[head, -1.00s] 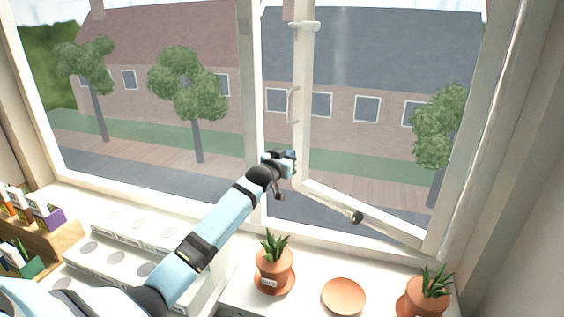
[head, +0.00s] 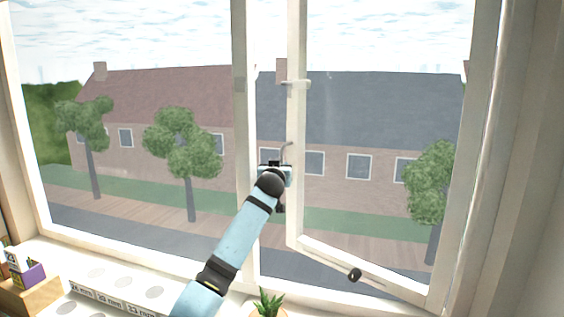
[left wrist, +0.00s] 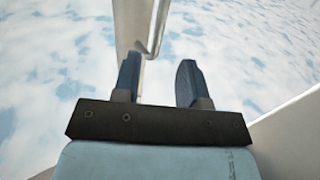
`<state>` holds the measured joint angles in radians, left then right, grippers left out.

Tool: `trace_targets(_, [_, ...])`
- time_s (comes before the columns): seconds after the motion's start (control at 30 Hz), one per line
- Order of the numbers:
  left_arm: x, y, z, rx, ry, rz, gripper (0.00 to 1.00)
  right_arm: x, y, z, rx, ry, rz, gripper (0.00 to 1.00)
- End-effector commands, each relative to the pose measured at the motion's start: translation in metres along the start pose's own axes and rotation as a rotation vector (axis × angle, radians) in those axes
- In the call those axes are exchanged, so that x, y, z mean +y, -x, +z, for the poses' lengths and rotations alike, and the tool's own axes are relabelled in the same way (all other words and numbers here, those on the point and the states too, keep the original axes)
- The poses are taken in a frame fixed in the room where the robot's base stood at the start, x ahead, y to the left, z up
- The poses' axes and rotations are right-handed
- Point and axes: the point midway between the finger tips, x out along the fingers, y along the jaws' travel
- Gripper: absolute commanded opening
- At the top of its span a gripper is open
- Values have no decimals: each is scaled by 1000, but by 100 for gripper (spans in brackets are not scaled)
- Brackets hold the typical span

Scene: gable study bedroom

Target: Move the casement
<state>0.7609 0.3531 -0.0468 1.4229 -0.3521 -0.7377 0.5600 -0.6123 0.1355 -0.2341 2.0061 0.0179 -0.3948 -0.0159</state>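The casement (head: 297,205) is the white-framed right-hand window sash. It stands ajar, with a gap between its free upright and the fixed middle post (head: 244,140). A slim grey handle (head: 287,147) is on that upright. The bent handle (left wrist: 156,35) shows just beyond the fingertips, nearer the left finger. My right gripper is not in view.
A dark knob (head: 355,275) sits at the casement's bottom rail. A potted plant (head: 268,303) stands on the sill below my arm. A wooden box with small packets (head: 28,290) is at the lower left.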

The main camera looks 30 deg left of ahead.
Motion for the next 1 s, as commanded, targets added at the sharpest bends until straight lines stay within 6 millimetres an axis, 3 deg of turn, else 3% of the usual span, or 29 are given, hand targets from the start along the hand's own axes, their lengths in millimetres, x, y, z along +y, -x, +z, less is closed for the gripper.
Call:
trace_targets(0.3, [0,-63,-2,-1,0,0,39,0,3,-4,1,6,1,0])
trace_targets(0.5, [1,-88,-1,-1,1,1,39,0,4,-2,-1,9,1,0])
trace_targets(1.0, [1,-100,0,0,0,2,39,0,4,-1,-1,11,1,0])
